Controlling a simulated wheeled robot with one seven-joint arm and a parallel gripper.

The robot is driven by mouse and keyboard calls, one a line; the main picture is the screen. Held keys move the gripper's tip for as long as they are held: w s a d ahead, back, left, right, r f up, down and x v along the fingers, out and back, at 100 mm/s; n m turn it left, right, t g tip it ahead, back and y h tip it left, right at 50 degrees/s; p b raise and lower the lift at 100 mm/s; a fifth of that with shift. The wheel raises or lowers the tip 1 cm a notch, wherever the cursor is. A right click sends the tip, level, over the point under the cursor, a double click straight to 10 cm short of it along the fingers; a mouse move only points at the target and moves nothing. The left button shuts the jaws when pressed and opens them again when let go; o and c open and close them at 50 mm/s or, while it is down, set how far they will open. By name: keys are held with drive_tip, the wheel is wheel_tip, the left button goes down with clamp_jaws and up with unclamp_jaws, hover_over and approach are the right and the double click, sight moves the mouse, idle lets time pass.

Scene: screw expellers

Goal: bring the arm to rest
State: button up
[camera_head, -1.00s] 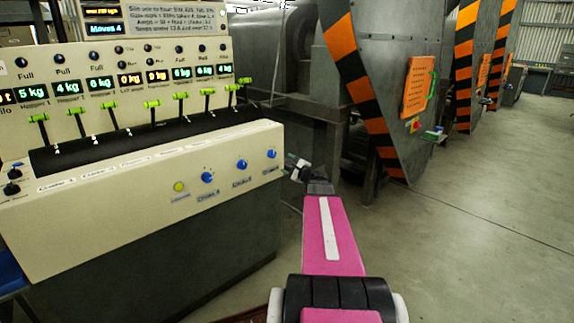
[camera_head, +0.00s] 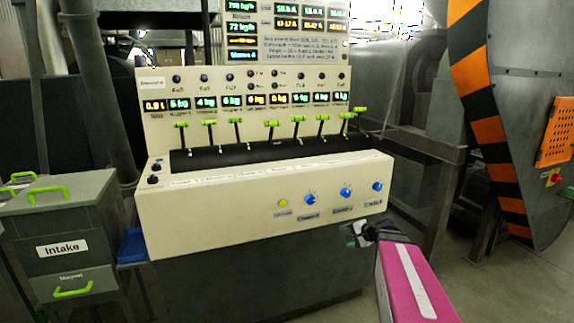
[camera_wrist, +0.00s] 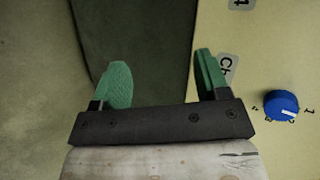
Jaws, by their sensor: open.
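My gripper (camera_head: 352,234) is at the end of my pink arm, in front of the lower right part of the cream control panel (camera_head: 240,222). In the wrist view my gripper (camera_wrist: 160,82) has its two green fingers spread wide with nothing between them. The right finger is beside the panel face, near a printed label and a blue knob (camera_wrist: 282,105). I cannot tell whether the finger touches the panel.
The panel has green-handled levers (camera_head: 270,124), lit displays and blue knobs. A grey Intake box (camera_head: 62,220) with green handles stands at left. A striped machine (camera_head: 490,110) stands at right. Some bare floor (camera_head: 490,280) shows at lower right.

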drive_tip(key=s+a+f+n+g+h, duration=0.3)
drive_tip(key=s+f+n+g+h, duration=0.1)
drive_tip(key=s, duration=0.4)
drive_tip(key=s+a+f+n+g+h, duration=0.3)
drive_tip(key=s+f+n+h, duration=0.1)
drive_tip(key=s, duration=0.4)
drive_tip(key=shift+n+g, duration=0.4)
drive_tip(key=shift+n, duration=0.4)
drive_tip(key=shift+s+f, duration=0.1)
